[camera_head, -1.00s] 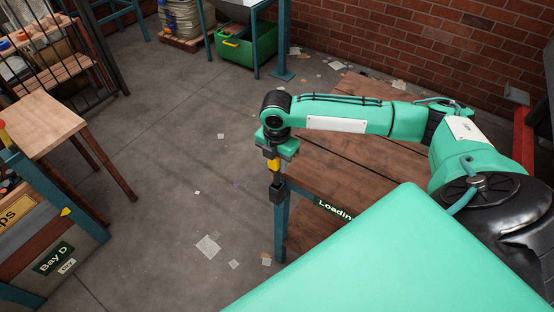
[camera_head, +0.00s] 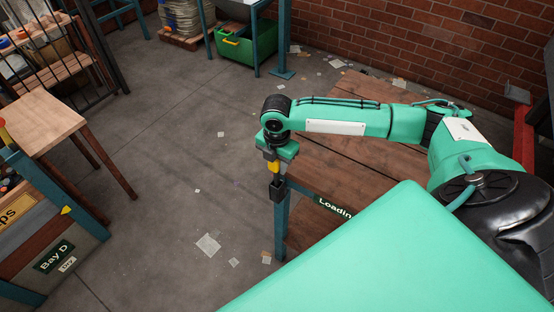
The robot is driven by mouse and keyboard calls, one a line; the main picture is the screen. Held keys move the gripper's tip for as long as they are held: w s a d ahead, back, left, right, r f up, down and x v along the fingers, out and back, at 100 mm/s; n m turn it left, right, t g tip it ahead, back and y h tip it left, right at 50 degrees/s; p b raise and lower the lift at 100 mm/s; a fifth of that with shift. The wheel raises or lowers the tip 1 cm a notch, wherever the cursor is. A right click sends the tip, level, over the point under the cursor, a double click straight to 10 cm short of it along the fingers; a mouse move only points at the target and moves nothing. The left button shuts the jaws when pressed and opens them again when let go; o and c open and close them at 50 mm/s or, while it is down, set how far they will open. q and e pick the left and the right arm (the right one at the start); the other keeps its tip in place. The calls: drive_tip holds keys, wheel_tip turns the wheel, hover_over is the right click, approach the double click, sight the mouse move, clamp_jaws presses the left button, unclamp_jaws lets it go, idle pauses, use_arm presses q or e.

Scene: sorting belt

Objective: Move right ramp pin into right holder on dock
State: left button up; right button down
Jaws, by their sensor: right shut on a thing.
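My right gripper (camera_head: 272,157) hangs pointing down at the dock's near left corner and is shut on the right ramp pin (camera_head: 274,167), of which a short yellow part shows. Directly below is a black block (camera_head: 277,190) at the top of the dock's teal leg, which looks like the right holder. The pin's lower end meets or overlaps this block; I cannot tell how deep it sits. The dock (camera_head: 340,170) has a brown plank top and a "Loading" sign (camera_head: 334,206). My left gripper is not in view.
A wooden table (camera_head: 40,122) and a "Bay D" bin (camera_head: 52,257) stand at the left. A green crate (camera_head: 247,46) sits under a teal-legged stand at the back. Paper scraps (camera_head: 208,244) lie on the open grey floor. A brick wall closes the back right.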

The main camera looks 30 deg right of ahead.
sight(277, 177)
drive_tip(key=shift+f+b, duration=1.15)
drive_tip(key=shift+f, duration=2.25)
drive_tip(key=c, duration=1)
unclamp_jaws()
drive_tip(key=shift+r, duration=0.1)
wheel_tip(277, 177, up, 14)
drive_tip(key=b, duration=0.2)
drive_tip(key=shift+b, duration=0.35)
